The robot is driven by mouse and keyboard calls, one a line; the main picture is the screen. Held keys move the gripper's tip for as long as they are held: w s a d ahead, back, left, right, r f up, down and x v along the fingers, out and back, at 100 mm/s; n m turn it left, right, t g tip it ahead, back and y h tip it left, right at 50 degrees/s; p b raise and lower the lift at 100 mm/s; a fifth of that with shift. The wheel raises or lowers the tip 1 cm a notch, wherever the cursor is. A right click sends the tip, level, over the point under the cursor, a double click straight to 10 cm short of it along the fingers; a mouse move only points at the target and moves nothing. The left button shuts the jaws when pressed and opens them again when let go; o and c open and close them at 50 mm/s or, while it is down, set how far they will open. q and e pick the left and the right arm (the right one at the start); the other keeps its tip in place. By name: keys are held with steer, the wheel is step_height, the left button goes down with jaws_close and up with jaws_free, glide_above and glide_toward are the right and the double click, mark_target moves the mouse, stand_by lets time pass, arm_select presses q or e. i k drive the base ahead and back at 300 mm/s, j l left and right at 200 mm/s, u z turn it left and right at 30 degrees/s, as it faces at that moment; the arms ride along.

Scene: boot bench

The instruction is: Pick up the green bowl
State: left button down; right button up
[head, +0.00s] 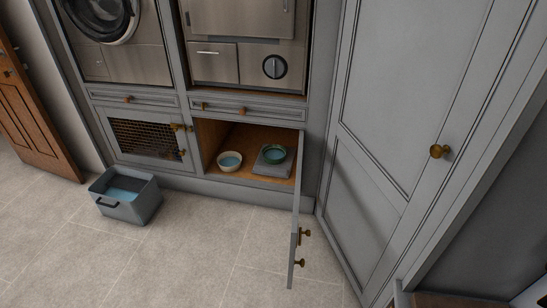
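The green bowl (274,153) is dark green with a paler inside. It sits upright on a grey block (270,168) inside an open low cupboard (215,136), right of centre. A cream bowl with a blue inside (229,161) stands to its left on the cupboard's wooden floor. Neither of my grippers shows in the head view.
The cupboard's grey door (297,220) stands open towards me on the right side of the opening. A grey bin (129,196) with blue contents is on the tiled floor at left. A tall grey cabinet door (400,130) fills the right. The middle floor (200,255) is clear.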

mark_target(275, 154)
steer(key=i+j+z, duration=0.5)
steer(key=i+j, duration=0.2)
steer(key=i+j+z, duration=0.25)
steer(key=j, duration=0.3)
steer(key=i+j+z, duration=0.25)
steer(key=j, duration=0.3)
steer(key=i+j+z, duration=0.3)
steer(key=j, duration=0.3)
steer(key=i+j+z, duration=0.25)
steer(key=j, duration=0.35)
steer(key=j+z, duration=0.25)
steer(key=j, duration=0.35)
steer(key=j+z, duration=0.25)
steer(key=j, duration=0.4)
